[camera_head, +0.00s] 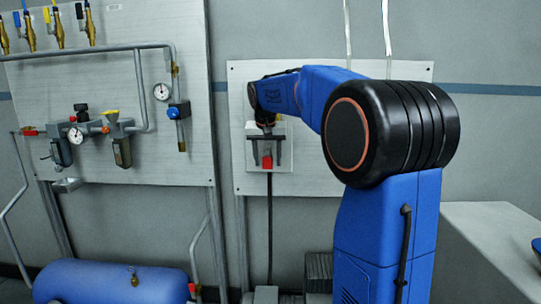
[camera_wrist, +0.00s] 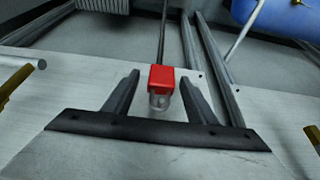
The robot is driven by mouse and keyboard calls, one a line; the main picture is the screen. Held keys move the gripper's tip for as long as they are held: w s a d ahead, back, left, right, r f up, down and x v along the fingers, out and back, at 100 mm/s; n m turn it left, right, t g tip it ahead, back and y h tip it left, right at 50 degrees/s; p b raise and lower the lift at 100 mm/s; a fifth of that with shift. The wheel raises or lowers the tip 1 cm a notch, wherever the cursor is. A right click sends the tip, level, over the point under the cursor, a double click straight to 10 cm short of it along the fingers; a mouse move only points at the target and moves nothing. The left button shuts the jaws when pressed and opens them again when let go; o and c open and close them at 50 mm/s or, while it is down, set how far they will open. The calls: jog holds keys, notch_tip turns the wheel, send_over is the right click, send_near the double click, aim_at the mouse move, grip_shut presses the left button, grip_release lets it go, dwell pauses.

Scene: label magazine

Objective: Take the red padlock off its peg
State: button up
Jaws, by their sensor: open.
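The red padlock (camera_head: 267,163) is small in the head view, in front of a pale plate on the wall board. In the wrist view the red padlock (camera_wrist: 161,77) shows a red body and a greyish, see-through-looking part at its near end. My gripper (camera_head: 267,161) is open, with one finger on each side of the padlock. In the wrist view my gripper (camera_wrist: 160,92) shows a gap between each finger and the padlock. The peg cannot be made out. Whether the padlock hangs on it cannot be told.
The wall board (camera_head: 400,72) is behind my gripper. A dark cable (camera_head: 270,225) runs down below the padlock. A pipe panel with gauges (camera_head: 160,92) stands at left, above a blue tank (camera_head: 110,282). A grey counter (camera_head: 490,240) is at right.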

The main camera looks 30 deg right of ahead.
aim_at(266, 163)
jog(key=c, duration=1.2)
jog(key=shift+r, duration=0.65)
jog(key=shift+s, duration=0.15)
jog(key=shift+s+a, duration=0.75)
jog(key=shift+s, duration=0.3)
jog(key=shift+s+a, duration=0.7)
jog(key=shift+s, duration=0.35)
jog(key=shift+s+a, duration=0.75)
jog(key=shift+s, duration=0.3)
